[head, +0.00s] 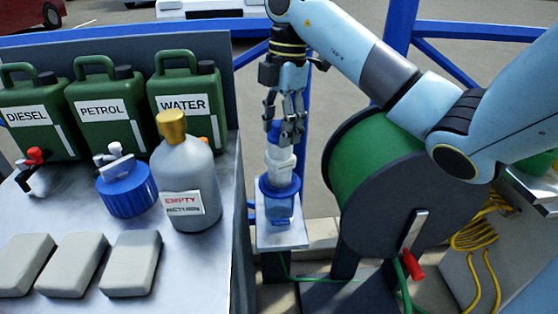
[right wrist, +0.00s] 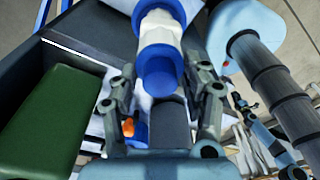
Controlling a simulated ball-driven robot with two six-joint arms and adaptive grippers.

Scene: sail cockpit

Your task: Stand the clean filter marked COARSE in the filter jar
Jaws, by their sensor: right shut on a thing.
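A white filter (head: 280,163) with a blue end cap hangs below my right gripper (head: 291,128). The gripper is shut on the filter at its blue upper end. The filter is upright; its lower end is at the blue rim of the filter jar (head: 281,213), and I cannot tell how far inside it is. The jar stands on a small pale shelf. In the right wrist view the filter (right wrist: 158,32) shows its white body and blue cap between the fingers (right wrist: 163,100). No COARSE marking is readable. My left gripper is not in view.
A green reel (head: 350,150) with a dark side plate stands close right of the jar. On the left bench are green cans (head: 105,105), a grey EMPTY RETURN bottle (head: 186,175), a blue-capped item (head: 127,192) and grey blocks (head: 75,262). Yellow hose (head: 478,232) lies at right.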

